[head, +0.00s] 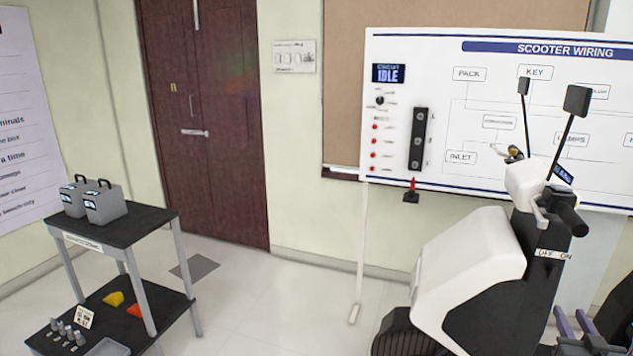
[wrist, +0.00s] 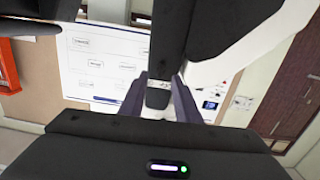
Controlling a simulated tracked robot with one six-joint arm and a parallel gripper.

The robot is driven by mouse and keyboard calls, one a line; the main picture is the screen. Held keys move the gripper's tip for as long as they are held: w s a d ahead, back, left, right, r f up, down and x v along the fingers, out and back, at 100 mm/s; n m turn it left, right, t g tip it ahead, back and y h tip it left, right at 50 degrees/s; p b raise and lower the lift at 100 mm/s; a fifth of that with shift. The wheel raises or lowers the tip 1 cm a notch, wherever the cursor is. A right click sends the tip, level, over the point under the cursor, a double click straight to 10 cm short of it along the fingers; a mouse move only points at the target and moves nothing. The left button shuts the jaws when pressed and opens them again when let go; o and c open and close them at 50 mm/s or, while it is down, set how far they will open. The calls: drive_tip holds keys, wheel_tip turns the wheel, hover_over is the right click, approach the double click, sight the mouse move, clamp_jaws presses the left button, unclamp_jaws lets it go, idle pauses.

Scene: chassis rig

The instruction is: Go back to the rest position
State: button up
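My gripper (head: 574,322) is at the lower right of the head view, low beside the scooter. Its two purple-grey fingers stand apart there. In the wrist view my gripper (wrist: 158,92) shows the same two fingers with a gap between them. A dark part with a light grey end shows in that gap; I cannot tell how near it is, but I see no finger closed on it. The scooter (head: 470,260), white and black with mirrors and an OFF/ON label, stands left of my gripper. Its white panel (wrist: 265,35) shows at upper right in the wrist view.
A white SCOOTER WIRING board (head: 450,80) behind the scooter reads IDLE. A black two-shelf cart (head: 135,225) at left carries two grey cases (head: 105,203), with small parts below. A brown door (head: 205,120) is at the back. Clear floor (head: 270,300) lies between cart and scooter.

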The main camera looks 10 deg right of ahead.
drive_tip(key=s+f+m+g+y, duration=0.1)
drive_tip(key=s+f+m+g, duration=0.1)
drive_tip(key=s+f+g, duration=0.75)
drive_tip(key=a+r+n+y, duration=0.2)
drive_tip(key=a+r, duration=0.3)
drive_tip(key=a, duration=1.2)
drive_tip(key=a+r+n+y, duration=0.3)
drive_tip(key=a+r, duration=0.3)
drive_tip(key=a, duration=1.2)
drive_tip(key=a+r+n+y, duration=0.3)
drive_tip(key=a+r, duration=0.2)
drive_tip(key=a, duration=1.2)
drive_tip(key=shift+s+a+r, duration=0.3)
drive_tip(key=shift+s+r, duration=0.05)
drive_tip(key=shift+s, duration=0.05)
